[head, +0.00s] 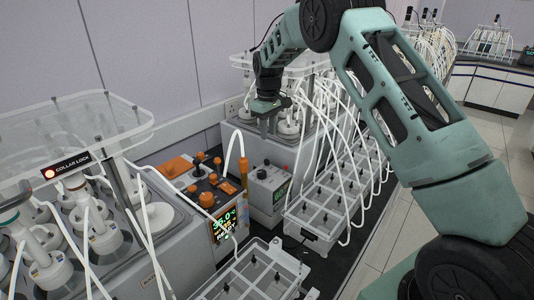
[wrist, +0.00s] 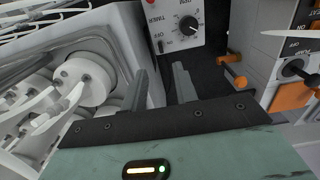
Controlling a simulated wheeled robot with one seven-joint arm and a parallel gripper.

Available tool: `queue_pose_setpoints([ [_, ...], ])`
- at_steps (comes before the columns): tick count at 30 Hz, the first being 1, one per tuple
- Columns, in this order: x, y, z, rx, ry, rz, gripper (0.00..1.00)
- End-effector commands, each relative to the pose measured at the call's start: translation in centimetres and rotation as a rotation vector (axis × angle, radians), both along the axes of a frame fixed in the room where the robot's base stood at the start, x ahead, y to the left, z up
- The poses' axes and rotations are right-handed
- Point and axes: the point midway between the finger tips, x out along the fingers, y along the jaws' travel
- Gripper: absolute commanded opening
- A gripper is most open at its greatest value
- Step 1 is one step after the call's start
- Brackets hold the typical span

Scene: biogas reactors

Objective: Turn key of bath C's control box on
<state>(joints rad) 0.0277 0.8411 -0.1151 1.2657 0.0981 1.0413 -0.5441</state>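No label reading C is legible, so I cannot tell which box is bath C's. In the head view a grey control box (head: 268,180) with dark knobs and a green display stands right of a unit with orange knobs and a lit display (head: 225,222). The wrist view shows a control box face (wrist: 178,22) with a dial, a TIMER label and a small switch marked OFF.
A clear COLLAR LOCK cover (head: 75,135) over bottles stands at the left. White tubes arch over a grey rack (head: 335,190) right of the boxes. Orange pegs (wrist: 233,72) stick out right of my fingers. White bottle caps (wrist: 85,78) lie close left of my gripper.

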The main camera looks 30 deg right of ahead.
Motion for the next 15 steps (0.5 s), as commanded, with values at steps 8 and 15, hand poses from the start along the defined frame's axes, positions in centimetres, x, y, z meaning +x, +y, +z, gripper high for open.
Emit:
queue_pose_setpoints([
  [8,-0.1,0.1,-5.5,0.0,0.004,-0.001,0.29],
  [15,0.0,0.1,-9.3,0.001,0.001,0.0,0.29],
])
